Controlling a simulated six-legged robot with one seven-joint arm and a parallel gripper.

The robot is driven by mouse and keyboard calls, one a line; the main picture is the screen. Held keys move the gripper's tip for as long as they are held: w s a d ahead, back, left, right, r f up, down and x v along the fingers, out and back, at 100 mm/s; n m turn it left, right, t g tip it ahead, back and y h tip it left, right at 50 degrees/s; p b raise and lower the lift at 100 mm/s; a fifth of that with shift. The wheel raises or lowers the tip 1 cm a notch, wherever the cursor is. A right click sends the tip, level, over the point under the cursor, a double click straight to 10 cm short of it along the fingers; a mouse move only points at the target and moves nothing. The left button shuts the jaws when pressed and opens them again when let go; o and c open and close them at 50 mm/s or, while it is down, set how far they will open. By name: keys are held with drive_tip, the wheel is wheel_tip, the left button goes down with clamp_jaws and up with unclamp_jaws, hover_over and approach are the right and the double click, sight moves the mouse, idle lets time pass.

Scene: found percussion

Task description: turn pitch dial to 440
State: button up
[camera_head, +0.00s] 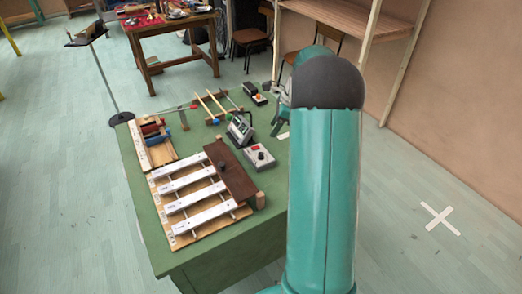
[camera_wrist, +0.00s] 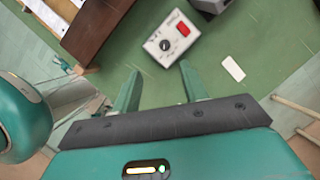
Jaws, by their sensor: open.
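The pitch box (camera_wrist: 172,38) is a small light grey box with a round black dial (camera_wrist: 165,45) and a red display or button (camera_wrist: 183,28). In the wrist view it lies on the green table top just beyond my fingertips, apart from them. My gripper (camera_wrist: 159,75) is open with nothing between its two green fingers. The box also shows in the head view (camera_head: 259,157), on the green table (camera_head: 217,247) to the left of my arm. The numbers on the dial are too small to read. My gripper is largely hidden behind my arm in the head view.
A brown board (camera_head: 231,172) and a rack of white bars (camera_head: 190,195) lie left of the box. A grey device (camera_head: 240,128) stands behind it. A white card (camera_wrist: 233,68) lies flat to its right in the wrist view. Bare table top surrounds the card.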

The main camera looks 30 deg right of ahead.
sight(261, 153)
drive_tip(key=shift+m, duration=0.3)
drive_tip(key=x, duration=0.9)
drive_tip(key=d+x, duration=0.1)
drive_tip(key=x, duration=0.4)
drive_tip(key=shift+f, duration=0.45)
drive_tip(key=shift+c, duration=0.4)
clamp_jaws()
